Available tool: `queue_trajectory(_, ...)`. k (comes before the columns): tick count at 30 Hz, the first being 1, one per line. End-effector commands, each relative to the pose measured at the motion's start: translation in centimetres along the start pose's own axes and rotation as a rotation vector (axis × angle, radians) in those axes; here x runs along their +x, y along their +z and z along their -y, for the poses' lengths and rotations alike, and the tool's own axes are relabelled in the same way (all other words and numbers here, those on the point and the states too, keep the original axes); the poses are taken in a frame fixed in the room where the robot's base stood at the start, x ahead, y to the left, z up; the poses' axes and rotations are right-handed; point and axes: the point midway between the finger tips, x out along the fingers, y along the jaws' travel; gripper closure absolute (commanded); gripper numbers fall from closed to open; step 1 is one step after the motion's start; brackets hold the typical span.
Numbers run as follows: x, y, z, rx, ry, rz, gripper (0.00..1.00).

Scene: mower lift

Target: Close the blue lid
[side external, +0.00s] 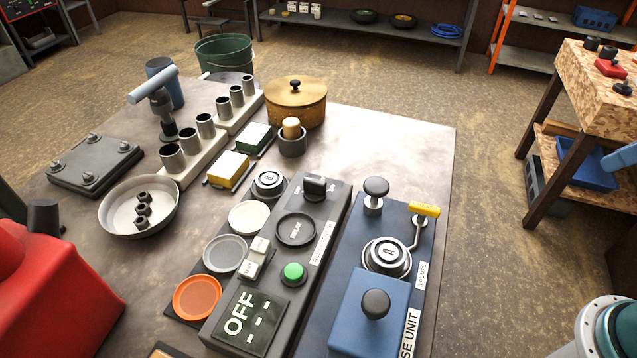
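A blue unit (345,236) with a white label, partly cut off and ending in "SE UNIT", lies on the table's right side. On its near end sits a blue block-like cover (352,308) with a round black knob (376,304), which looks like the blue lid. I cannot tell whether it is hinged or sliding, or how far open it is. Its near edge is close to the picture's bottom. My gripper is not in view, and nothing touches the lid.
Behind the lid are a round part marked A (386,256), a yellow-handled lever (424,209) and a black knob post (376,190). A grey control box (262,325) showing OFF stands close on the left. Bare table (395,140) lies behind.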

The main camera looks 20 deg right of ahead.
Motion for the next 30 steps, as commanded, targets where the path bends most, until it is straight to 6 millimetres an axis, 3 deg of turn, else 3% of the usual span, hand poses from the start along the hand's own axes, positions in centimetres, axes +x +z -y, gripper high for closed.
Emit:
queue_trajectory(1, 0.0, -0.3, 0.3, -0.021, -0.009, 0.003, 0.9)
queue_trajectory(3, 0.0, -0.8, 0.9, -0.063, -0.028, 0.011, 1.0)
queue_trajectory(11, -0.2, -4.2, 6.0, -0.38, -0.162, 0.051, 1.0)
queue_trajectory(21, -0.3, -7.4, 16.2, -0.941, -0.402, 0.093, 1.0)
queue_trajectory(30, -0.3, -6.9, 25.9, -1.435, -0.622, 0.103, 1.0)
